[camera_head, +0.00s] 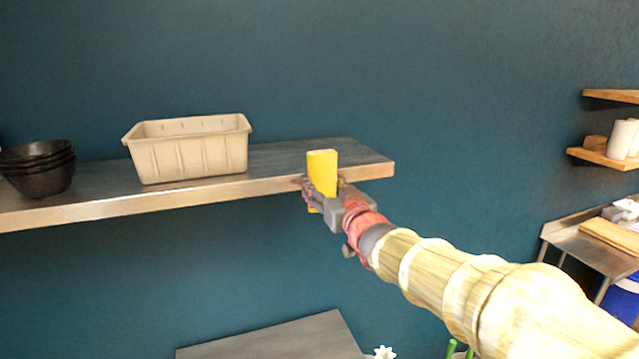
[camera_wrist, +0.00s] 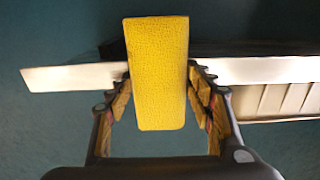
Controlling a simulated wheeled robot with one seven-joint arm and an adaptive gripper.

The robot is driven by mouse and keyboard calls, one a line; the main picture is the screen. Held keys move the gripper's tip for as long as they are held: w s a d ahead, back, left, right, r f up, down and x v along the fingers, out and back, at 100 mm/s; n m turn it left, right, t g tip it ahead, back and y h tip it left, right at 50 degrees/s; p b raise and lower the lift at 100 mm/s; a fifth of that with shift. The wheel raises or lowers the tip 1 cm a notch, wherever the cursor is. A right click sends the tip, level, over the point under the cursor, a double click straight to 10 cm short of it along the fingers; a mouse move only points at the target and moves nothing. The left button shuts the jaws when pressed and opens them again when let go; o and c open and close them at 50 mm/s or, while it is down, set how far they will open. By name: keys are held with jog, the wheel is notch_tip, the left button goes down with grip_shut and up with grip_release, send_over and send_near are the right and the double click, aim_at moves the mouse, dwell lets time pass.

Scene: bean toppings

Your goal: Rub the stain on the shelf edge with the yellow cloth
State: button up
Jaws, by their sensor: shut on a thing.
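The yellow cloth (camera_head: 322,172) stands upright in my gripper at the front edge of the metal shelf (camera_head: 290,157), near its right end. In the wrist view the yellow cloth (camera_wrist: 158,75) sits between the two fingers and hides part of the pale shelf edge (camera_wrist: 75,77). My gripper (camera_wrist: 159,85) is shut on it; it also shows in the head view (camera_head: 322,190). I cannot tell whether the cloth touches the edge. No stain shows; it may be hidden behind the cloth or gripper.
A beige bin (camera_head: 190,155) stands on the shelf left of my gripper, with stacked black bowls (camera_head: 38,168) farther left. A grey surface (camera_head: 275,340) lies below. Wooden wall shelves (camera_head: 600,158) and a metal table (camera_head: 590,245) are at the right.

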aim_at(344, 176)
jog(key=shift+w+d+p, duration=0.3)
jog(key=shift+d+p, duration=0.4)
jog(key=shift+d, duration=0.4)
jog(key=shift+w+d+p, duration=0.35)
jog(key=shift+d+p, duration=0.3)
jog(key=shift+d, duration=0.5)
jog(key=shift+w+d+p, duration=0.3)
jog(key=shift+d+p, duration=0.4)
jog(key=shift+d, duration=0.4)
jog(key=shift+a, duration=0.1)
jog(key=a+b, duration=0.2)
jog(key=s+a+b, duration=0.1)
jog(key=a+b, duration=0.3)
jog(key=shift+s+a+f, duration=0.1)
jog(key=shift+s+a, duration=0.05)
jog(key=shift+s, duration=0.25)
jog(key=shift+a+b, duration=0.25)
jog(key=shift+b, duration=0.15)
jog(key=a+b, duration=0.1)
jog(key=b, duration=0.1)
jog(key=s+a+b, duration=0.1)
jog(key=a+b, duration=0.1)
jog(key=b, duration=0.1)
jog(key=shift+s+a, duration=0.1)
jog(key=shift+a, duration=0.15)
jog(key=shift+a+b, duration=0.1)
jog(key=shift+b, duration=0.5)
